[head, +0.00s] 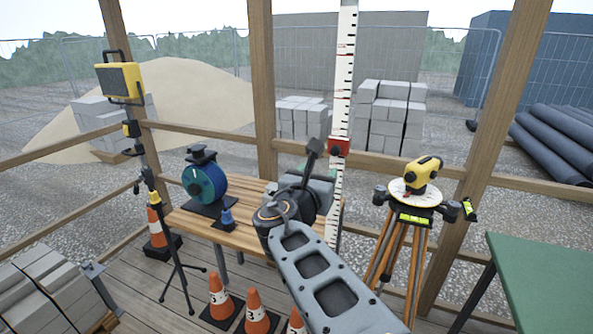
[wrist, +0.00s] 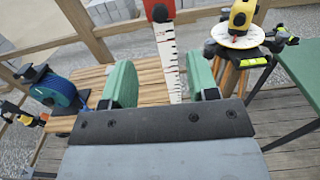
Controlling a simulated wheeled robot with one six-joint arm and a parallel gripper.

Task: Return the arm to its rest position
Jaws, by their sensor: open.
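My arm (head: 318,272) reaches from the lower right of the head view toward the wooden bench (head: 185,221). In the wrist view my gripper (wrist: 160,76) is open, with its two green fingers well apart and nothing held between them. Bench slats and the lower part of the red-and-white measuring staff (wrist: 168,58) show beyond and between the fingers. In the head view the gripper is hard to make out among the dark and grey arm parts over the bench.
A blue reel (head: 205,182) stands on the bench's left side. The upright staff (head: 345,70) and a tripod with a yellow level (head: 423,174) stand right of the arm. Traffic cones (head: 254,308) stand on the floor below. A green table (head: 545,270) is at right.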

